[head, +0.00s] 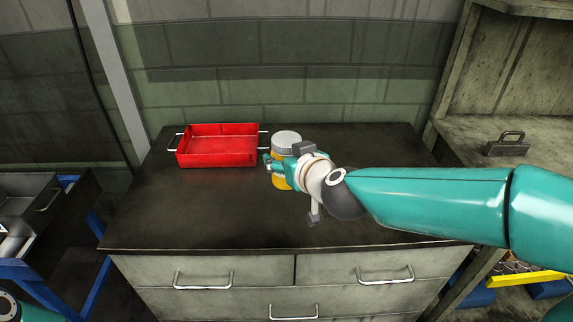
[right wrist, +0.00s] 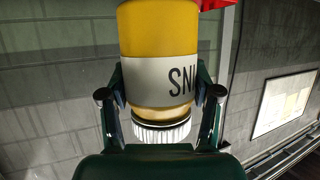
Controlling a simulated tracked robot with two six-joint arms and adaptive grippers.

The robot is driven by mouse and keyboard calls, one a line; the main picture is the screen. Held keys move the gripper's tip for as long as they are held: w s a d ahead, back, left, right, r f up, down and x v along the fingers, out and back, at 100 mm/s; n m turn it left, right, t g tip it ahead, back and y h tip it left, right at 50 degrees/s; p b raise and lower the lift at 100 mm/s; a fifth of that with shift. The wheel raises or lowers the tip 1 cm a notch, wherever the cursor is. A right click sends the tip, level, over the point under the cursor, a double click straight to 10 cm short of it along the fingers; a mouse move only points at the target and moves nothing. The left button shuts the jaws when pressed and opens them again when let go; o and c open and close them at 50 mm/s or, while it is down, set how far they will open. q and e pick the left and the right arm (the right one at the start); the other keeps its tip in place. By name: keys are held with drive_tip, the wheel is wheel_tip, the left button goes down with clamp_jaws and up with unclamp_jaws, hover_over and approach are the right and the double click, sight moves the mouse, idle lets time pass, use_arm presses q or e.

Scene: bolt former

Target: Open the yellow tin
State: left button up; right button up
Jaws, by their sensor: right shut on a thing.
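The yellow tin (head: 281,184) is upright above the dark bench top, right of the red tray. I cannot tell whether its base touches the bench. Its pale grey lid (head: 286,138) is on top. My right gripper (head: 283,168) is shut around the tin's side below the lid and hides much of its body. The right wrist view looks upside down: the tin (right wrist: 158,30) has a white label with dark letters, a finger on each side, and the ridged white lid (right wrist: 162,132) at the bottom of the picture. My left gripper is not in view.
The red tray (head: 217,160) with metal side handles looks empty at the back left. The bench top (head: 190,215) is clear in front and at left. A brick wall stands behind. A grey case (head: 507,147) rests on a shelf at right. Drawers are below the bench edge.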

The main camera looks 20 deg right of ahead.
sight(286, 138)
use_arm(q)
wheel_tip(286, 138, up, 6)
drive_tip(key=p, duration=0.4)
use_arm(e)
wheel_tip(286, 138, up, 7)
drive_tip(key=shift+r, duration=0.2)
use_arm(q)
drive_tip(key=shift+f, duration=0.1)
use_arm(e)
drive_tip(key=o, duration=0.9)
clamp_jaws()
